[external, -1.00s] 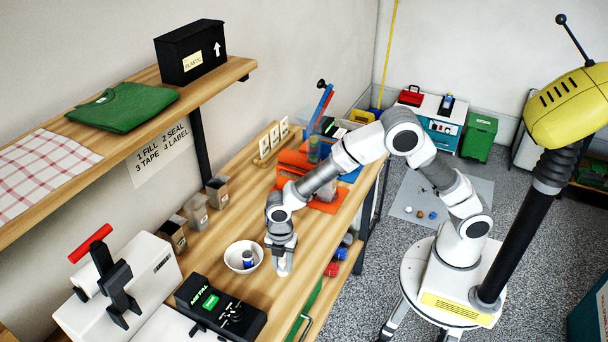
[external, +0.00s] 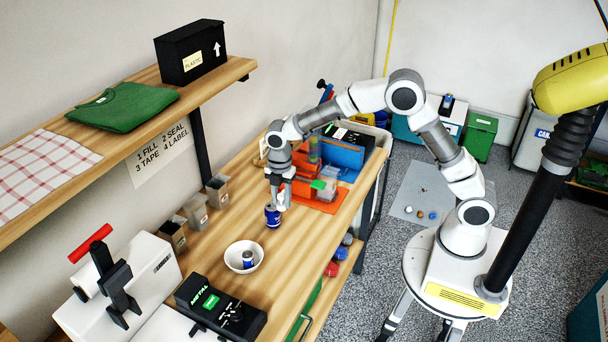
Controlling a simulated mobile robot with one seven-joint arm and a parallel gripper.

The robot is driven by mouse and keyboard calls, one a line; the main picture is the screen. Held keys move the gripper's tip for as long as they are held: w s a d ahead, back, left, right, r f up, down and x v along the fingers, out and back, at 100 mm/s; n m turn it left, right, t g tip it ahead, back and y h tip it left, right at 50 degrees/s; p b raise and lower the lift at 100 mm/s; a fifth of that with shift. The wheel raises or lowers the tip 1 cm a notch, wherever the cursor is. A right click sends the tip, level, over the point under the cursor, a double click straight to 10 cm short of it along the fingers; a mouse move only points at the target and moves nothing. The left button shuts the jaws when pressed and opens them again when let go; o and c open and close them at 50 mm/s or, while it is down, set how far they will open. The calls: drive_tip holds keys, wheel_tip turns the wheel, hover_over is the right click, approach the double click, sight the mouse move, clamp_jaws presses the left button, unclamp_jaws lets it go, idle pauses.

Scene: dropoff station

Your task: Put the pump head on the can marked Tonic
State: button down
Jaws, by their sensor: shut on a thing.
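A blue can (external: 272,216) with a pale marking stands upright, as far as I can tell, on the wooden bench between the bowl and the orange trays. Its label is too small to read. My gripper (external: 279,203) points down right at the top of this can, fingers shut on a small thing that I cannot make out. Whether that thing touches the can is not clear. A small blue and grey cylinder (external: 248,259) sits in the white bowl (external: 233,254) nearer the camera. I cannot make out a pump head for certain.
Grey bins (external: 195,214) line the wall side. Orange trays (external: 325,207) and a blue panel (external: 342,153) lie behind the gripper. A black METAL box (external: 220,310) is at the front. Bare bench lies right of the bowl.

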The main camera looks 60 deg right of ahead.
wheel_tip(320, 180, up, 2)
drive_tip(key=r+m+p, duration=0.1)
drive_tip(key=p, duration=0.2)
hover_over(271, 207)
drive_tip(key=shift+f+p, duration=0.3)
drive_tip(key=shift+f, duration=4.1)
drive_tip(key=c, duration=0.5)
unclamp_jaws()
drive_tip(key=shift+c, duration=0.2)
